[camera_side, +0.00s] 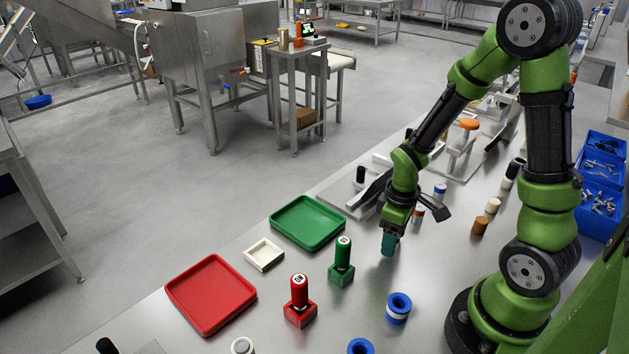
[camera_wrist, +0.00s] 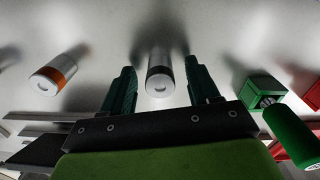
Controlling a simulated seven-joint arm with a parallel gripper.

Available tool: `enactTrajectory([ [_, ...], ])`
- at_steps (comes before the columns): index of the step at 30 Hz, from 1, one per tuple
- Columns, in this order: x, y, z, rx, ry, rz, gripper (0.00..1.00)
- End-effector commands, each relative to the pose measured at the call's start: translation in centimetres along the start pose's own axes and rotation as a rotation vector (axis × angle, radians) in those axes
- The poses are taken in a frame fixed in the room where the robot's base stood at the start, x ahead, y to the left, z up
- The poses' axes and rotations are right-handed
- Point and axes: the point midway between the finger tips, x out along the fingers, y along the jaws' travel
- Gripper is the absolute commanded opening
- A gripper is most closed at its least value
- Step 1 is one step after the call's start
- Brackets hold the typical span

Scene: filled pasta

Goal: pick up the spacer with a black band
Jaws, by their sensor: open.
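The spacer with a black band (camera_wrist: 160,75) is a pale cylinder with a dark band near its top end. It stands between the two fingers of my gripper (camera_wrist: 160,88) in the wrist view, with a gap visible on each side. My gripper is open and holds nothing. In the side view my gripper (camera_side: 388,245) points down low over the steel table, and I cannot make out the black-banded spacer there; the fingers seem to hide it.
An orange-banded spacer (camera_wrist: 60,71) is left of my fingers in the wrist view. A green stamp (camera_side: 342,264) and a red stamp (camera_side: 300,304) stand nearby. A green tray (camera_side: 307,246), red tray (camera_side: 211,328) and blue ring (camera_side: 398,308) lie around.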

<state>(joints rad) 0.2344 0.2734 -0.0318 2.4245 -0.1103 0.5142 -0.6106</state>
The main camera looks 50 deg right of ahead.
Motion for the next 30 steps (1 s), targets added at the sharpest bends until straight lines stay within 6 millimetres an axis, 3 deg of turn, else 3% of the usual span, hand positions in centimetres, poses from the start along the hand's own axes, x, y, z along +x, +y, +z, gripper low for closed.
enactTrajectory([
  [7, 0.1, 0.0, 0.0, 0.0, 0.0, 0.0, 0.58],
  [18, 0.1, 0.0, 0.0, 0.0, 0.0, 0.0, 0.01],
  [26, -0.1, 0.0, 0.0, 0.0, 0.002, 0.001, 0.0],
  [30, -1.5, 0.1, -0.1, -0.001, 0.006, 0.004, 0.0],
])
